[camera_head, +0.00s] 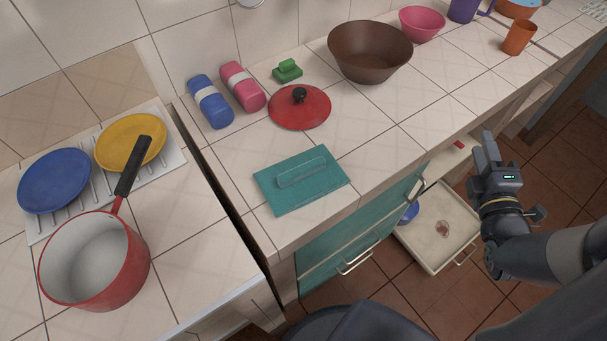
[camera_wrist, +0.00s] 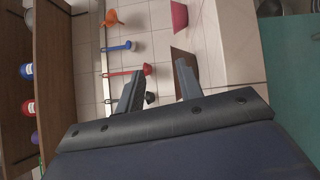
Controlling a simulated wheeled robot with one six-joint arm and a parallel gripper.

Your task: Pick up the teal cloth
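The teal cloth (camera_head: 328,184) appears as a flat teal rectangle on the tiled counter, near its front edge, in the head view. A long pale teal, see-through-looking bar (camera_head: 302,172) lies on top of it; I cannot tell what it is. My gripper (camera_head: 482,149) is in front of the counter, well to the right of the cloth and apart from it. In the wrist view my gripper (camera_wrist: 159,67) has its two fingers spread with nothing held between them. I cannot identify the cloth in the wrist view.
A red lid (camera_head: 300,112), a blue bottle (camera_head: 211,103), a pink bottle (camera_head: 243,88) and a green item (camera_head: 287,71) lie behind the cloth. A brown bowl (camera_head: 370,62) stands further right. A red pot (camera_head: 94,262) is at left. An open drawer (camera_head: 462,207) juts out below.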

